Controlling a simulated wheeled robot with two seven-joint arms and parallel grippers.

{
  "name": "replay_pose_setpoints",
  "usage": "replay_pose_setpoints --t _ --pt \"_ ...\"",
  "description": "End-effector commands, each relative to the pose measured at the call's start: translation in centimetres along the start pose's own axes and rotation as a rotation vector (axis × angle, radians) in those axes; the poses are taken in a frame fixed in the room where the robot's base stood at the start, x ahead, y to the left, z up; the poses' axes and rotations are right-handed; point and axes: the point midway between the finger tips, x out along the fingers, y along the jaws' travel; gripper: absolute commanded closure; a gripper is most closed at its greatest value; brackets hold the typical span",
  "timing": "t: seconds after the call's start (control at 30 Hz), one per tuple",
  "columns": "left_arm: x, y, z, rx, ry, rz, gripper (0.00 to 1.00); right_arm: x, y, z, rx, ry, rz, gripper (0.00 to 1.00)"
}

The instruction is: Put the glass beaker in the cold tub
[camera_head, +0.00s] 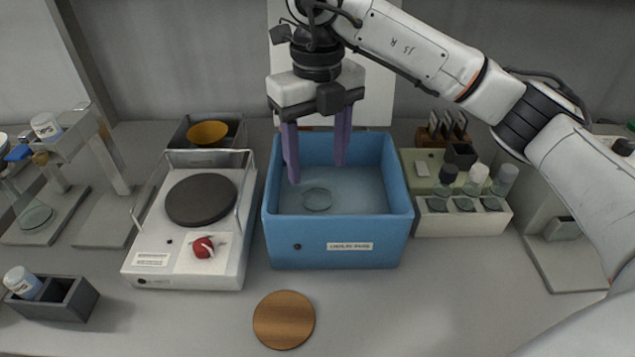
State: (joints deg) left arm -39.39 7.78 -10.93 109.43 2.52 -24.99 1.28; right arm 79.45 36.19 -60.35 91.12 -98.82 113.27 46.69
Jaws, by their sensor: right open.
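The cold tub (338,252) is an open blue box with a white label on its front, in the middle of the counter. A clear round glass thing, which looks like the glass beaker (318,199), is inside the tub near its middle. Only its faint round outline shows, so I cannot tell its height. My right gripper (317,170) points down over the tub, its two purple fingers apart with nothing between them. Its fingertips reach to about the tub's opening, above and behind the beaker in the picture. My left gripper is out of view.
A hot plate (201,198) with a red knob and raised side rails stands left of the tub. A rack of capped vials (464,217) is to the right. A wooden disc (284,320) lies in front. A grey tray with a yellow bowl (207,132) is behind the hot plate.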

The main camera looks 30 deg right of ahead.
Motion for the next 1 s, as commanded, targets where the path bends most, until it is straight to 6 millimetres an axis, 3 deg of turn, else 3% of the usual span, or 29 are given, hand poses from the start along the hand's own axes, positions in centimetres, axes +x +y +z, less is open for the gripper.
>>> replay_pose_setpoints --t 0.1,0.3,1.0 --pt "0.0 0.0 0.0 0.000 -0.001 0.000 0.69 -2.1 0.0 0.1 0.001 -0.003 0.000 0.42" --pt "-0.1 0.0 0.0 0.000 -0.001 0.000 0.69 -3.5 0.0 0.0 0.001 0.000 0.000 0.42" --pt "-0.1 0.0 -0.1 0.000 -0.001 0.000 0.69 -3.5 0.0 0.0 0.000 0.001 0.000 0.42"
